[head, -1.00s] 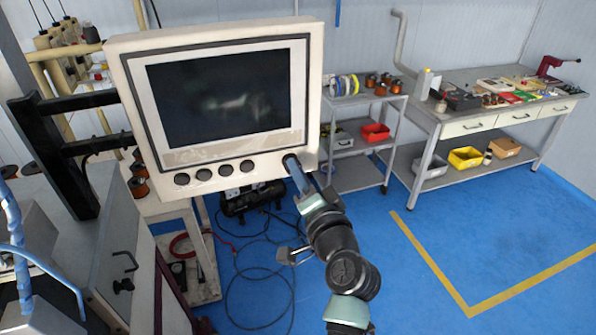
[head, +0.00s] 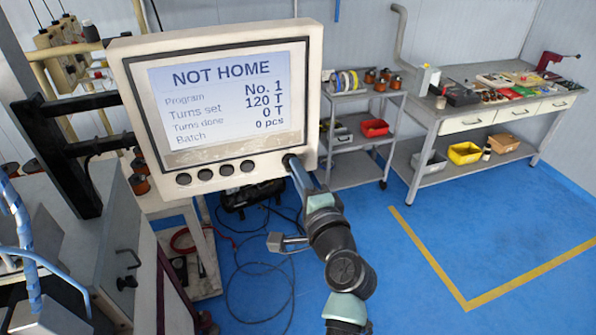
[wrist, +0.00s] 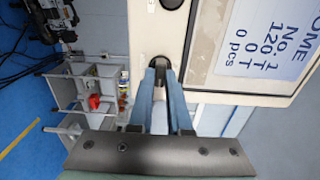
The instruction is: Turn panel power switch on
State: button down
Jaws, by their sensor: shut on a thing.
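The control panel (head: 218,175) is a cream box with a lit screen (head: 222,100). The screen reads NOT HOME, Program No. 1, Turns set 120 T, Turns done 0 T, Batch 0 pcs. The power switch (wrist: 160,63) sits at the panel's lower right corner in the head view, its dark round base showing in the wrist view. My gripper (head: 291,163) is at that corner. In the wrist view its two blue fingers (wrist: 160,78) are shut on the switch's knob, which they largely hide.
Several dark round buttons (head: 205,174) line the panel's lower edge. A grey shelf cart (head: 355,139) and a workbench (head: 428,115) stand behind to the right. Cables (head: 262,265) lie on the blue floor below. The floor at the right is clear.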

dwell(0.3)
jog(key=c, duration=0.9)
grip_release()
jog(key=shift+o, duration=0.2)
jog(key=b+v, duration=0.4)
jog(key=v, duration=0.9)
